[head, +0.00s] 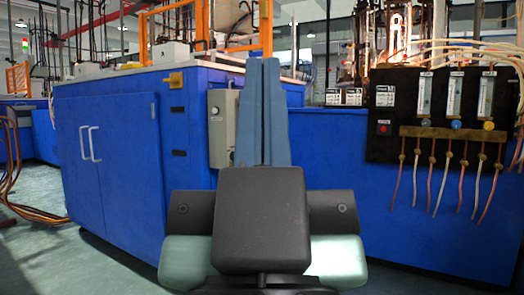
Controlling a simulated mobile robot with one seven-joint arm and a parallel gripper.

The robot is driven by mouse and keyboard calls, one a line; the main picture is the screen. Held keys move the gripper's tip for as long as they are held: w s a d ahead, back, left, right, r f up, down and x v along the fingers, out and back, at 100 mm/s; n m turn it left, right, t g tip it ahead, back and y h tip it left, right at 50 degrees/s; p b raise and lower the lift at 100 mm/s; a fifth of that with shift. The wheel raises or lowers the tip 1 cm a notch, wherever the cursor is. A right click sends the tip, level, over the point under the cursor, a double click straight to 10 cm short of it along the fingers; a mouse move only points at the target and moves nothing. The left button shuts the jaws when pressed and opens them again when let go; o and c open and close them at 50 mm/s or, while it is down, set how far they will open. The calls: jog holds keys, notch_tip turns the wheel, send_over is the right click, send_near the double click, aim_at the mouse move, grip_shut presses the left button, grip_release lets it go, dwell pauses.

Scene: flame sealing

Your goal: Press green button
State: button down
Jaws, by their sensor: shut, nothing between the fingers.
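My gripper (263,62) reaches forward and up in the middle of the head view, its two long blue-grey fingers side by side and shut with nothing between them. A grey control box (221,140) is mounted on the side of the blue cabinet, just left of the fingers. The fingers overlap its right edge in the picture and hide part of it. Small round details show on its upper face, but I cannot make out their colour. I cannot clearly pick out a green button. I cannot tell whether the fingertips touch anything.
A blue cabinet (110,150) with white handles stands left. At right, a black panel (379,152) carries flow gauges, a red button (383,128) and hanging hoses. Flames (398,40) burn above it at the back. Cables (12,150) lie at far left; floor is clear in front.

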notch_tip(320, 180, up, 32)
jog(key=p, duration=3.2)
